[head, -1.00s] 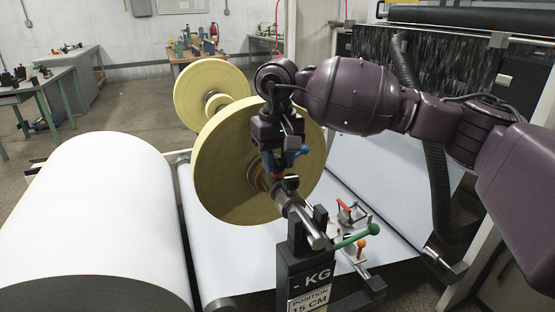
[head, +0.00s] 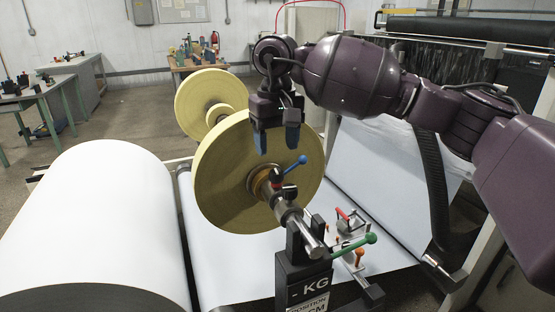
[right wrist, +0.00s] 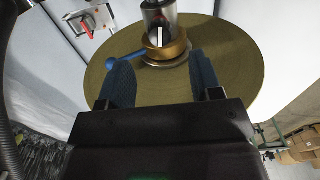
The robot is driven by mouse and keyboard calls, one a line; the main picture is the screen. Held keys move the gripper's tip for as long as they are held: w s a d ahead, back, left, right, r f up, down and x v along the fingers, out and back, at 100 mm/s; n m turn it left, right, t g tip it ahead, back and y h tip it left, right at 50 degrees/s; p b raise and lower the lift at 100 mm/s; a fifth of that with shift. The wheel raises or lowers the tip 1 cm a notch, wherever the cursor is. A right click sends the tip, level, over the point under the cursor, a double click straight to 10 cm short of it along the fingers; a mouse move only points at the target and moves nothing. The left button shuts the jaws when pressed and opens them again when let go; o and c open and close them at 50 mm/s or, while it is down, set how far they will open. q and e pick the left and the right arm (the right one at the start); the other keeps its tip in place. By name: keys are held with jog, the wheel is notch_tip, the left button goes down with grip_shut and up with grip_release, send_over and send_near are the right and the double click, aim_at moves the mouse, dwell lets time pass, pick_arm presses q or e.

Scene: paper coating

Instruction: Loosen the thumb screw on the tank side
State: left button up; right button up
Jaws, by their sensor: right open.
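A horizontal steel shaft (head: 309,236) passes through a yellow disc (head: 222,172). Its brass-coloured collar (head: 262,181) sits against the disc and carries a lever with a blue ball end (head: 302,160), which points up and right. The collar (right wrist: 165,48) and blue lever (right wrist: 112,64) also show in the right wrist view. No label shows which fitting is the tank-side thumb screw. My right gripper (head: 277,146) is open and empty, above the collar and in front of the disc. Its blue fingers stand apart in the right wrist view (right wrist: 159,62). My left gripper is not in view.
A green-handled lever (head: 355,244) juts from the dark stand (head: 294,275) under the shaft. A large white paper roll (head: 90,210) fills the left. A second yellow disc (head: 200,98) stands behind.

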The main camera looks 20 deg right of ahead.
aim_at(277, 172)
notch_tip(277, 172, up, 4)
jog(key=shift+r, duration=0.15)
dwell(0.6)
